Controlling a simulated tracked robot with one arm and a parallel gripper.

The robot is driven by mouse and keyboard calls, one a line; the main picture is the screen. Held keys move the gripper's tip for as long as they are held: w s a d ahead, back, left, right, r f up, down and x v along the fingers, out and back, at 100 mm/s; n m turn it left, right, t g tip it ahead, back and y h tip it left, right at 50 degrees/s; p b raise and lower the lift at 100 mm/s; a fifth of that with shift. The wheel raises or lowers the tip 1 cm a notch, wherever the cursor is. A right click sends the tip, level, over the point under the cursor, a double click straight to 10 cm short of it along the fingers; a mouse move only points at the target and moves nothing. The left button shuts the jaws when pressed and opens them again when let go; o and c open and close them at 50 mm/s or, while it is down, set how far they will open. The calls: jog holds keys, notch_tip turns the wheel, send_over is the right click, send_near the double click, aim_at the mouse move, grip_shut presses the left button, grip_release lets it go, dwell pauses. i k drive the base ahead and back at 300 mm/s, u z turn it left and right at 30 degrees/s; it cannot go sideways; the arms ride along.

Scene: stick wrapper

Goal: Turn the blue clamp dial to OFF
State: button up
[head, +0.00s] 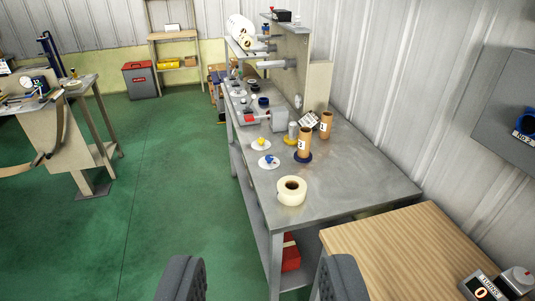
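My gripper (261,278) shows as two dark grey fingers at the bottom edge. A small blue knob on a white round plate (268,161) is on the metal bench top, ahead of the gripper. Another blue round part (527,122) is on a grey wall box at the right edge, partly cut off, with a small label below it. I cannot read OFF on either, and cannot tell which is the clamp dial. The gripper touches neither.
The metal bench (345,185) holds a cream tape roll (291,191), cardboard tubes (304,142) and a yellow knob (261,142). A wooden table (385,245) with a counter box (481,290) is at lower right. Green floor (170,190) is clear to the left.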

aim_at(269, 158)
jog(key=u, duration=0.25)
jog(key=i, duration=2.15)
jog(key=z, duration=0.5)
